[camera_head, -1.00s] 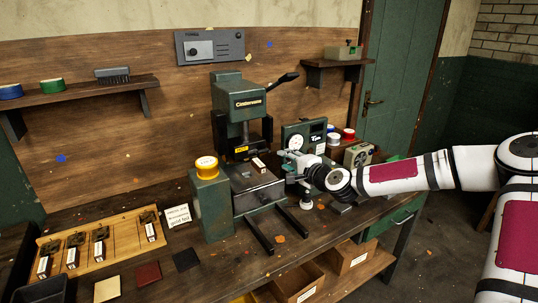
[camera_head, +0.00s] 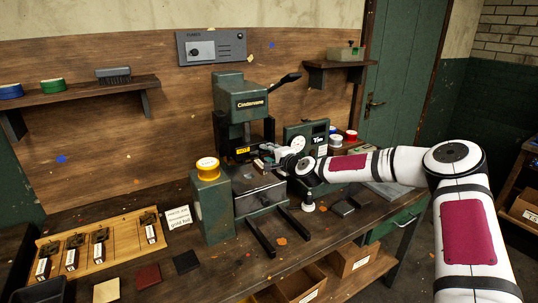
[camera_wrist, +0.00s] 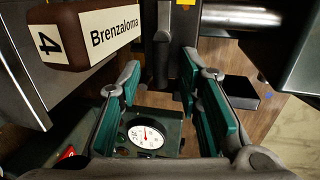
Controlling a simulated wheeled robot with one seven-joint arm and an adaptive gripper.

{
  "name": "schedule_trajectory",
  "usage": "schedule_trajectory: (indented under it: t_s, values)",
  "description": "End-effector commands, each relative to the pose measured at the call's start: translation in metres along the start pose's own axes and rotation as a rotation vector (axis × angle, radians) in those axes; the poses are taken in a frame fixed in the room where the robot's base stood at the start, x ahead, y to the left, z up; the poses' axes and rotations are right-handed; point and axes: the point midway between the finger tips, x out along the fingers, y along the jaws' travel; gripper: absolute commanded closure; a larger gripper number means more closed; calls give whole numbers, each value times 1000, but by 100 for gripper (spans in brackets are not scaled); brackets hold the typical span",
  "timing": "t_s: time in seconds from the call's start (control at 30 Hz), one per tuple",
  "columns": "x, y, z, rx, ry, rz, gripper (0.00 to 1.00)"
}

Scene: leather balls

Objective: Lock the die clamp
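The green Cindermere press (camera_head: 240,112) stands at the middle of the bench, with a yellow tag on its dark head. My gripper (camera_head: 268,155) is at the press's right side, by the die area. In the wrist view my gripper (camera_wrist: 166,95) is open, its teal pads apart with nothing held between them. A brown block labelled "Brenzaloma" and "4" (camera_wrist: 108,32) is close at upper left. A grey upright rod (camera_wrist: 163,45) stands ahead, in line with the gap between the fingers; I cannot tell for certain whether it is the die clamp's handle. My wrist partly hides the die area.
A dial box (camera_head: 305,138) stands right behind my gripper; its gauge (camera_wrist: 147,135) shows below the fingers. A wooden die rack (camera_head: 120,240) lies at the bench's left.

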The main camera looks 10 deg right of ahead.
Motion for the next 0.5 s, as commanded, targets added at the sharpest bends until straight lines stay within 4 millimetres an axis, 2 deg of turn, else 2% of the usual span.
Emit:
schedule_trajectory:
  t_s: [0.17,0.33,0.5]
  values:
    - [0,0,0,0,0,0,68]
    - [0,0,0,0,-1,0,100]
    - [0,0,0,-1,-1,0,100]
